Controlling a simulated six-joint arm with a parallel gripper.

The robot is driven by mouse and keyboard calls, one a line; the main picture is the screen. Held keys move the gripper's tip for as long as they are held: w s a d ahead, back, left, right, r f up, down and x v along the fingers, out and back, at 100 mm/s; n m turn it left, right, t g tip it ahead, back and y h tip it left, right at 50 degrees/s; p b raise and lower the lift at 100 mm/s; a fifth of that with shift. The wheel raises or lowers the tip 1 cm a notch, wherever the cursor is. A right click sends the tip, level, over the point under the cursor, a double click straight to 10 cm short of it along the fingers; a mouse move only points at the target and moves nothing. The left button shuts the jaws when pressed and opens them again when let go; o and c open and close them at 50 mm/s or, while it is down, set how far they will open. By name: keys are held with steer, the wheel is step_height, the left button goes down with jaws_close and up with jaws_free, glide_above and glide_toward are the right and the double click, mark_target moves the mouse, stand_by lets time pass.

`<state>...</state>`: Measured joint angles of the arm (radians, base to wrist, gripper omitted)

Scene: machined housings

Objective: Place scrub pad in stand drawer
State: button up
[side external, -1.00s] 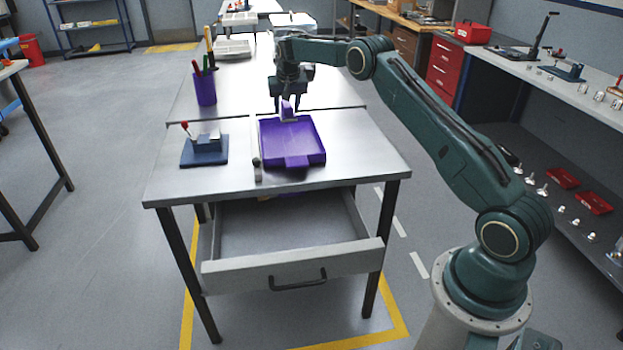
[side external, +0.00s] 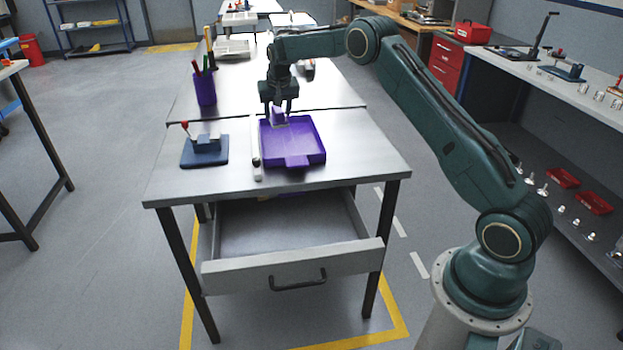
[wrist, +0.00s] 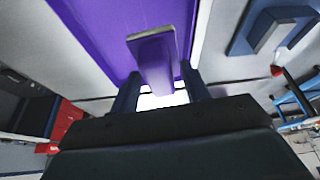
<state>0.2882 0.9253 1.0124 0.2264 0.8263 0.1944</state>
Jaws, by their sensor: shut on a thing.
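The scrub pad (side external: 278,117), a purple block with a thin grey face, is gripped between the fingers of my gripper (side external: 278,105). In the side view it is at the back left of a purple tray (side external: 305,148); I cannot tell whether it touches the tray. In the wrist view the pad (wrist: 153,58) sits between the two dark fingers, with the purple tray (wrist: 95,25) behind it.
A blue fixture with a red-knobbed lever (side external: 204,152) stands left of the tray. A thin pale bar (side external: 256,150) lies between them. A purple pen cup (side external: 205,88) is at the back left. The tabletop's front strip is clear.

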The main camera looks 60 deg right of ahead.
steer(key=s+a+n+y, duration=0.1)
steer(key=s+a+n, duration=0.2)
steer(key=s+a, duration=1.7)
steer(key=shift+s+a+f+t, duration=0.15)
steer(key=shift+a+t, duration=0.15)
steer(key=shift+a, duration=0.75)
steer(key=shift+f, duration=0.1)
glide_above(287, 240)
steer(key=s, duration=0.2)
steer(key=f, duration=1.6)
steer(key=shift+w+a, duration=0.2)
steer(key=shift+a, duration=0.15)
steer(key=shift+f, duration=0.1)
steer(key=shift+f, duration=1.8)
steer(key=shift+f, duration=0.15)
